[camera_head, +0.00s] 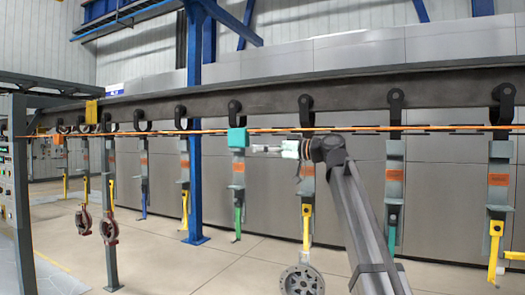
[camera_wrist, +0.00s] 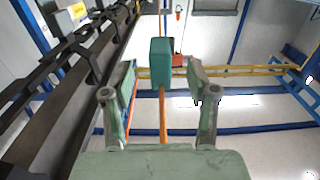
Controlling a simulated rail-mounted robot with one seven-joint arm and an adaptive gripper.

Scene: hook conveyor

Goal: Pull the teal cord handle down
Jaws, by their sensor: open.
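The teal cord handle (camera_head: 237,137) is a block on the orange cord (camera_head: 330,129), left of centre in the head view. In the wrist view the teal handle (camera_wrist: 161,62) shows upright, in line with the gap between my fingers. My gripper (camera_head: 254,149) points left in the head view, with its tips just right of the handle and slightly lower. In the wrist view my gripper (camera_wrist: 161,75) is open, one finger on each side of the handle, and nothing is held. I cannot tell whether a finger touches the handle.
A dark overhead rail (camera_head: 350,92) runs across, carrying several hooks with hanging grey plates and coloured parts. One plate (camera_head: 238,172) hangs just below the handle. A blue column (camera_head: 195,90) stands behind to the left. A round metal part (camera_head: 301,281) hangs low near my arm.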

